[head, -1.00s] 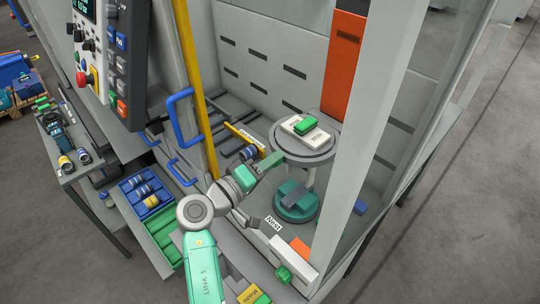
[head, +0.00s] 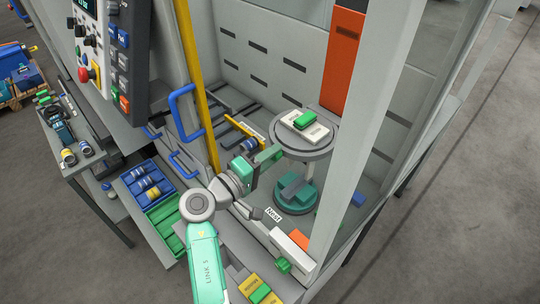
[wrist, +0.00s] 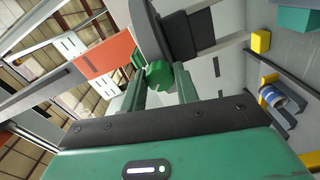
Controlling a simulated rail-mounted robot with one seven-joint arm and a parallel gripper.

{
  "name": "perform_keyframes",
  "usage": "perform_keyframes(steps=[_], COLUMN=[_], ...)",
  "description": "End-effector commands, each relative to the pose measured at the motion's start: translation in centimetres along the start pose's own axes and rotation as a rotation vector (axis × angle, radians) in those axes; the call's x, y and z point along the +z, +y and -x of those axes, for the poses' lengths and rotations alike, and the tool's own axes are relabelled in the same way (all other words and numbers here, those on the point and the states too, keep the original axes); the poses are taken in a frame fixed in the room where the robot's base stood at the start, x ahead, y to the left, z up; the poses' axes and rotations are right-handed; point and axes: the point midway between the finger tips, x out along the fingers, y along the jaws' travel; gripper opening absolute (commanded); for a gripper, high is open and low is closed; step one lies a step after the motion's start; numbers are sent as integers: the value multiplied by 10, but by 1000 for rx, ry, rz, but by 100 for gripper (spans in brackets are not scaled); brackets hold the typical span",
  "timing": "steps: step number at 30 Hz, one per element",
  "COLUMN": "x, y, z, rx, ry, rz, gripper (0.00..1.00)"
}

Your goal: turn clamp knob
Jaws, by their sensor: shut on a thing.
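A green faceted knob (wrist: 160,75) sits at the side of a dark round plate (wrist: 148,35), between my two fingertips in the wrist view. My gripper (wrist: 161,82) is shut on this knob. In the head view my gripper (head: 275,153) reaches the left edge of the round grey plate (head: 289,149) from the left; the knob is hidden there. On top of the plate lies a pale block (head: 318,133) with a green piece (head: 305,118) on it.
A teal round base (head: 295,202) stands below the plate. A white block with another green knob (head: 283,265) is at the front, near the "Nest" label (head: 273,214). A yellow post (head: 199,85), blue handles (head: 184,110) and a pale frame post (head: 362,120) stand close around the arm.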

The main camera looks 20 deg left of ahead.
Motion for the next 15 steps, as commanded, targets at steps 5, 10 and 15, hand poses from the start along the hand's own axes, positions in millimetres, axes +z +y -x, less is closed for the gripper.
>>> perform_keyframes(steps=[5, 10, 15], x=[0, 0, -1], y=[0, 0, 0], z=[0, 0, 6], rx=[1, 0, 0], ry=[0, 0, 2], rz=[0, 0, -1], gripper=[50, 52, 52])
